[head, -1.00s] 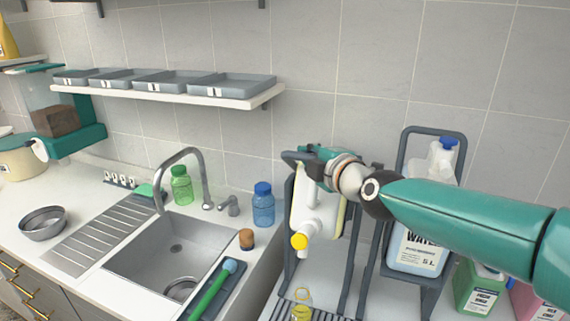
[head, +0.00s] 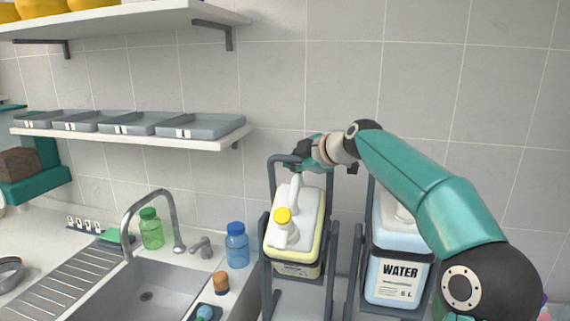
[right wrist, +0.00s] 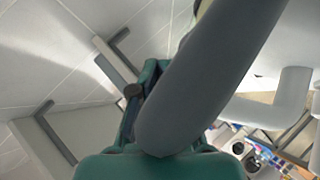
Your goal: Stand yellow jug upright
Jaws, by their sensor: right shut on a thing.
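The yellow jug (head: 308,215), pale with a yellow cap (head: 283,215), sits in a dark grey tilting frame (head: 331,250) on the counter right of the sink. It leans a little forward, its cap and top towards me and its label partly showing below. My right gripper (head: 296,160) is above and behind the jug, shut on the grey bar at the top of the frame. In the right wrist view the thick grey bar (right wrist: 205,85) crosses the gripper and hides the fingertips. My left gripper is not in view.
A water jug (head: 397,270) stands in a like frame to the right, partly behind my right arm. A blue bottle (head: 237,247), a green bottle (head: 151,231) and the sink tap (head: 150,205) are to the left. A shelf with grey trays (head: 200,127) is on the wall.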

